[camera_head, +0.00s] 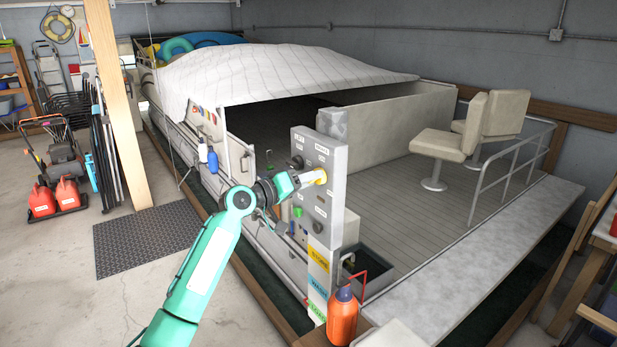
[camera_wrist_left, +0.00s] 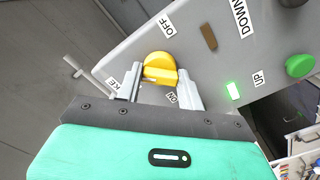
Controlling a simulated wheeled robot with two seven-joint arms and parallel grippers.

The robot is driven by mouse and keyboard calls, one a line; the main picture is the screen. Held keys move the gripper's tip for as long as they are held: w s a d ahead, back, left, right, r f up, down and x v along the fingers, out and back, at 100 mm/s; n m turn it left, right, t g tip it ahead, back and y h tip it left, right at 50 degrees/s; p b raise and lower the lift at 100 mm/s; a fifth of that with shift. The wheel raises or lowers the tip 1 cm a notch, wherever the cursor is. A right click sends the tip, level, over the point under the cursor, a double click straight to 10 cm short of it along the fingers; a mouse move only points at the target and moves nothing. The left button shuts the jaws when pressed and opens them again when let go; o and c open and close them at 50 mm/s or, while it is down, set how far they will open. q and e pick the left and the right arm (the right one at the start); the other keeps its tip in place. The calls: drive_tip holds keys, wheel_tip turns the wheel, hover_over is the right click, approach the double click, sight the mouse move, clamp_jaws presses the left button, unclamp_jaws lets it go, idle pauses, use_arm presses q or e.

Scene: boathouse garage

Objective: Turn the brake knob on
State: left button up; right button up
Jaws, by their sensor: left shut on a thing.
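The yellow brake knob (camera_head: 321,176) is on the upper right of the grey control panel (camera_head: 318,157). In the left wrist view the knob (camera_wrist_left: 160,66) sits between an OFF label (camera_wrist_left: 167,26) and a partly covered ON label (camera_wrist_left: 170,97). A cut-off label ending in "KE" is beside it. My left gripper (camera_head: 313,179) reaches the panel from the left. Its two fingers (camera_wrist_left: 160,84) are shut on the knob, one on each side. Which label the knob points to I cannot tell. My right gripper is in neither view.
The panel also carries a green button (camera_wrist_left: 300,66), a lit green lamp (camera_wrist_left: 233,90) and UP and DOWN labels. An orange canister (camera_head: 342,319) stands below the panel. A covered pontoon boat (camera_head: 285,70) lies behind. Open concrete floor is at the left.

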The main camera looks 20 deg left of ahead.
use_arm(q)
drive_tip(key=shift+r+n+p, duration=0.1)
drive_tip(key=shift+n+p, duration=2.45)
drive_tip(key=shift+n, duration=1.85)
drive_tip(key=o, duration=1)
drive_tip(key=shift+c, duration=0.2)
drive_tip(key=shift+s+a, duration=0.1)
drive_tip(key=b+v, duration=0.5)
drive_tip(key=v, duration=0.8)
drive_tip(key=shift+s+a+b, duration=0.2)
drive_tip(key=shift+b, duration=0.2)
